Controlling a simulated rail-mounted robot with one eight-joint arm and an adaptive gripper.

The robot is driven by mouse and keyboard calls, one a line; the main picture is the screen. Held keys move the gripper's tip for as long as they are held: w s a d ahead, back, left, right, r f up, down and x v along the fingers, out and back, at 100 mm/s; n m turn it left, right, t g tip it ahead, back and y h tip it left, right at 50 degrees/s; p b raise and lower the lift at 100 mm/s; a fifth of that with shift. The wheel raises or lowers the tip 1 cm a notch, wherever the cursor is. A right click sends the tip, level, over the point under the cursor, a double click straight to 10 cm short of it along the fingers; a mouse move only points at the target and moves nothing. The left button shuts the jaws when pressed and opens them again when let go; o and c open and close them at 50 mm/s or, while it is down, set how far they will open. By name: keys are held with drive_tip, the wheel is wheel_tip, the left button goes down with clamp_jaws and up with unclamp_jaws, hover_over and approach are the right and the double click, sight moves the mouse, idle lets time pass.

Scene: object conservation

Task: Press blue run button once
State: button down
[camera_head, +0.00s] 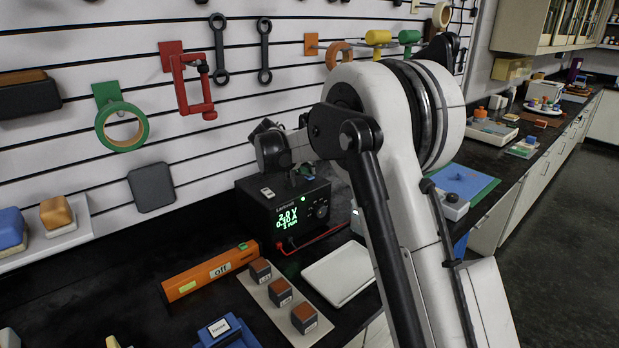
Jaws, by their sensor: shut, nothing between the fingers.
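No button marked run can be made out. A black power supply (284,212) with a lit green display stands on the dark bench against the slatted wall. Small knobs or buttons show right of its display, too small to tell their colour. A blue block with a white label (224,331) is at the bottom edge, its lower part cut off. My gripper (268,147) is at the dark end of my arm, above the power supply and apart from the blue block. It is shut and empty; its fingertips are hard to make out.
An orange bar marked off (210,272) lies left of the power supply. Several brown-topped cubes stand on a beige board (262,304). A white tray (340,273) lies right of them. Tools hang on the wall, including a red clamp (187,85). My arm hides part of the bench.

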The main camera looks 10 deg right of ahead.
drive_tip(key=shift+r, duration=0.8)
drive_tip(key=shift+p, duration=0.3)
drive_tip(key=shift+r+p, duration=1.05)
drive_tip(key=shift+r, duration=1.45)
